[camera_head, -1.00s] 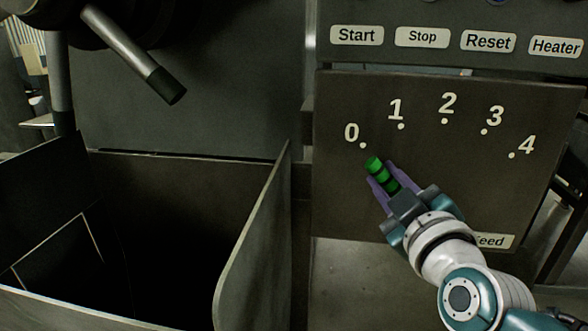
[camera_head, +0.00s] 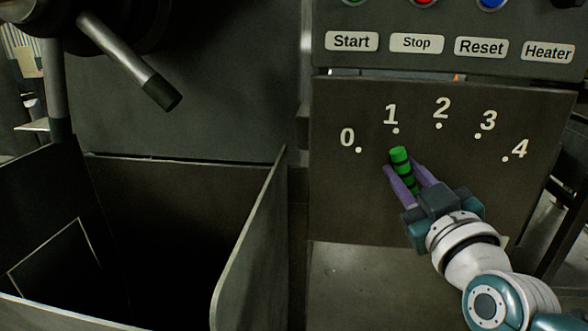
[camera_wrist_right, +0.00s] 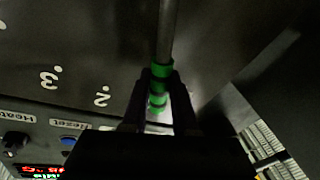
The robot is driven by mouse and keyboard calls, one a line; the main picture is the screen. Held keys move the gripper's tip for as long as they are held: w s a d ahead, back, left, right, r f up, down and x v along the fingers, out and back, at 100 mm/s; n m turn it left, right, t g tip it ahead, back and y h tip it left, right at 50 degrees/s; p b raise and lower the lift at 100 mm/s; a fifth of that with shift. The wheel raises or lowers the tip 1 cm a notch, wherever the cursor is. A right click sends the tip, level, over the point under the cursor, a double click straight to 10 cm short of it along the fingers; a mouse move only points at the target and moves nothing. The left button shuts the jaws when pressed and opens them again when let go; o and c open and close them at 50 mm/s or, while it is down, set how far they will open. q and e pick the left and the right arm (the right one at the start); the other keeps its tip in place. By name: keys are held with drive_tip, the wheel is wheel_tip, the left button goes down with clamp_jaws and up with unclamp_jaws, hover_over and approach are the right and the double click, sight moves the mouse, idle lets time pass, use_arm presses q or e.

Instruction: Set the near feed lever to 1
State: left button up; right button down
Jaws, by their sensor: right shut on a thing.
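The near feed lever (camera_head: 401,160) has a green grip with dark bands. Its tip stands just below the dot of the 1 mark (camera_head: 391,114) on the dark feed panel (camera_head: 340,200). My right gripper (camera_head: 407,172) has its purple fingers on both sides of the green grip and is shut on it. In the right wrist view, the green grip (camera_wrist_right: 158,88) sits between the dark fingers and the lever's grey rod (camera_wrist_right: 167,30) runs up from it. The lever's pivot is hidden behind my gripper in the head view. My left gripper is not in view.
Above the panel is a row of labels, Start (camera_head: 352,41), Stop (camera_head: 416,43), Reset (camera_head: 481,47) and Heater (camera_head: 548,52), with buttons over them. A dark open bin (camera_head: 250,235) stands at left. A black-tipped handle (camera_head: 160,92) juts out at upper left.

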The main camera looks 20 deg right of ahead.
drive_tip(key=shift+s+d+r+m, duration=0.15)
drive_tip(key=shift+d+m, duration=0.15)
drive_tip(key=shift+m, duration=0.1)
drive_tip(key=c, duration=0.7)
unclamp_jaws()
drive_tip(key=v, duration=1)
